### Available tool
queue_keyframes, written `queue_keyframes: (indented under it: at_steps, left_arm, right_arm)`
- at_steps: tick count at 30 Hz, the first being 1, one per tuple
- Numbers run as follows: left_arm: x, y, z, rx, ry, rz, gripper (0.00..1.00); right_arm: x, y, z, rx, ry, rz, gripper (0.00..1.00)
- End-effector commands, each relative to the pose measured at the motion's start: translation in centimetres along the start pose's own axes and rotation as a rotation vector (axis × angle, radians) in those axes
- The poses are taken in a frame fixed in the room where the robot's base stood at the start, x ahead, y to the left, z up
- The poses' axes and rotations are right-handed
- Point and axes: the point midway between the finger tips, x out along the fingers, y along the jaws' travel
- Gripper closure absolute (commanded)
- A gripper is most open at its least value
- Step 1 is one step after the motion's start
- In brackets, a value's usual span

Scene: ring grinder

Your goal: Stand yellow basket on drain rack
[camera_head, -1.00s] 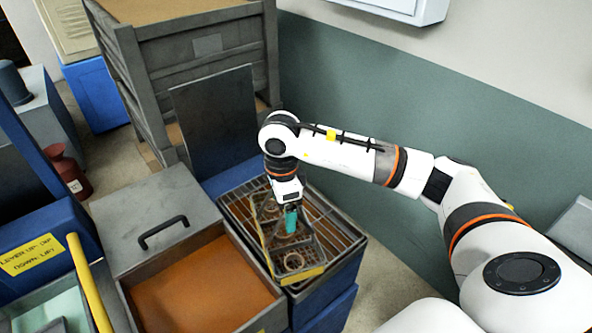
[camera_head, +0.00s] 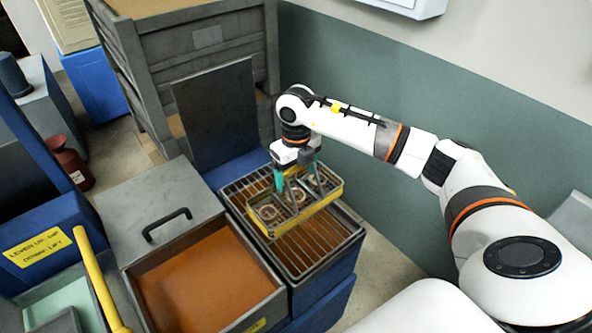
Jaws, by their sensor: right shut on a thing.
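The yellow basket (camera_head: 311,213) is a shallow tray with a yellow rim, a grey upright handle and metal rings (camera_head: 268,212) inside. It is over the rear half of the drain rack (camera_head: 318,248), a dark grate of bars on a blue cabinet. It looks roughly level, with its long side running across the bars; whether it touches them cannot be told. My right gripper (camera_head: 290,177), with teal fingers, points down from above and is shut on the basket, apparently at its handle. The exact contact is partly hidden. My left gripper is not in view.
An open tank of orange-brown liquid (camera_head: 205,280) with a grey handled lid (camera_head: 160,215) stands left of the rack. A grey upright panel (camera_head: 215,115) rises behind. A yellow lever (camera_head: 95,270) is at lower left. The rack's front half is bare.

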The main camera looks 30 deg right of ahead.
Motion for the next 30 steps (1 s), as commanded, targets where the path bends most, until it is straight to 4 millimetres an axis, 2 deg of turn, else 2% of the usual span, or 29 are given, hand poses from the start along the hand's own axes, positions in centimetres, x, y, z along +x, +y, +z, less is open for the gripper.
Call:
queue_keyframes:
  at_steps: [15, 28, 29, 30]
  left_arm:
    - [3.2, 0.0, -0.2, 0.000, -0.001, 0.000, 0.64]
    - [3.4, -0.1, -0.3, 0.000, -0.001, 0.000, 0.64]
    - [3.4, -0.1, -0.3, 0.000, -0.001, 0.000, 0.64]
    - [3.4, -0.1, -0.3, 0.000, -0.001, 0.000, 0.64]
  right_arm:
    - [5.1, 0.0, 0.0, -0.002, 0.002, -0.001, 0.70]
    - [5.6, 0.0, -0.1, -0.003, 0.003, -0.001, 0.70]
    - [5.6, 0.0, -0.1, -0.003, 0.003, -0.001, 0.10]
    - [5.7, 0.0, -0.1, -0.003, 0.003, -0.001, 0.03]
